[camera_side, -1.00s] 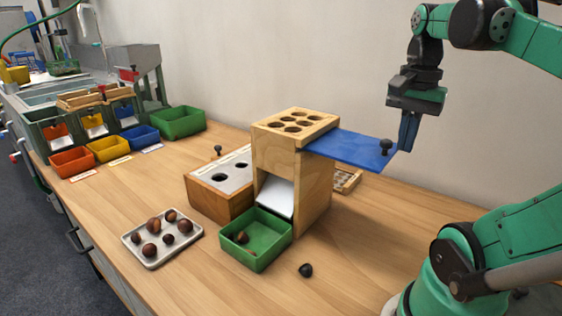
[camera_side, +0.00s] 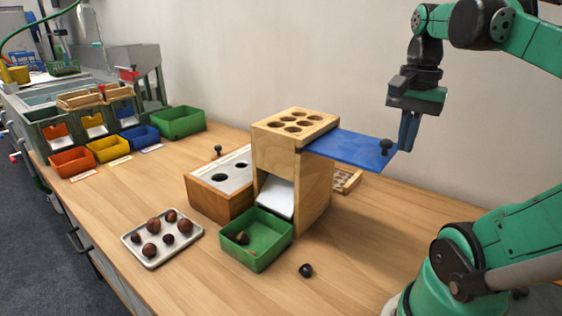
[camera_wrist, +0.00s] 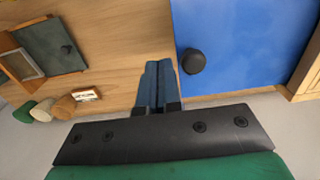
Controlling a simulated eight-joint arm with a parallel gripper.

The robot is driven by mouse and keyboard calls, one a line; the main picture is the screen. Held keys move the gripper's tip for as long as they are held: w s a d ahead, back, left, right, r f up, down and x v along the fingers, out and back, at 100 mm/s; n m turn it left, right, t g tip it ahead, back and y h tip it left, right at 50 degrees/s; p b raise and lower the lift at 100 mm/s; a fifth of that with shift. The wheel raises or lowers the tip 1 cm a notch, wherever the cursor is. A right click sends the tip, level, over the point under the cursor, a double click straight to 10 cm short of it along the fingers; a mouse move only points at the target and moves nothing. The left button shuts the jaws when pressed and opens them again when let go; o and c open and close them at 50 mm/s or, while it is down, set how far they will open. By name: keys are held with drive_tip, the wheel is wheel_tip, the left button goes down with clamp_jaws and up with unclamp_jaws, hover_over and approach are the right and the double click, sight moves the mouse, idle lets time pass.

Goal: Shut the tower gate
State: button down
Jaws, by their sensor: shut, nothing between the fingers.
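The wooden tower (camera_side: 292,180) stands mid-table with round holes in its top. Its gate, a flat blue plate (camera_side: 345,148), sticks far out of the tower's right side. A black knob (camera_side: 386,146) stands near the gate's outer end. In the wrist view the blue plate (camera_wrist: 240,45) fills the upper right, with the knob (camera_wrist: 192,61) near its left edge. My gripper (camera_side: 408,145) is shut and empty, just right of the gate's outer end. In the wrist view its blue fingers (camera_wrist: 158,80) are together, left of the knob and apart from it.
A green bin (camera_side: 257,246) with something brown in it sits below the tower's white chute (camera_side: 275,194). A metal tray (camera_side: 185,246) of chestnuts is front left. A dark round object (camera_side: 306,270) lies on the table. A wooden box with holes (camera_side: 205,190) adjoins the tower.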

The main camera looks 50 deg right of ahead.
sight(348, 144)
drive_tip(key=shift+w, duration=4.8)
drive_tip(key=shift+s+r, duration=0.25)
drive_tip(key=shift+s, duration=0.25)
drive_tip(key=shift+s+r, duration=0.25)
drive_tip(key=shift+s, duration=0.25)
drive_tip(key=shift+r, duration=3)
drive_tip(key=w+a+f+n+t, duration=0.2)
drive_tip(key=a+f+n+t, duration=0.1)
drive_tip(key=a+f+n, duration=0.4)
drive_tip(key=w+a+f+n+t, duration=0.3)
drive_tip(key=a+f+n, duration=0.5)
drive_tip(key=n, duration=0.3)
drive_tip(key=shift+w+f+t, duration=0.3)
drive_tip(key=shift+f+t, duration=0.15)
drive_tip(key=shift+t, duration=0.15)
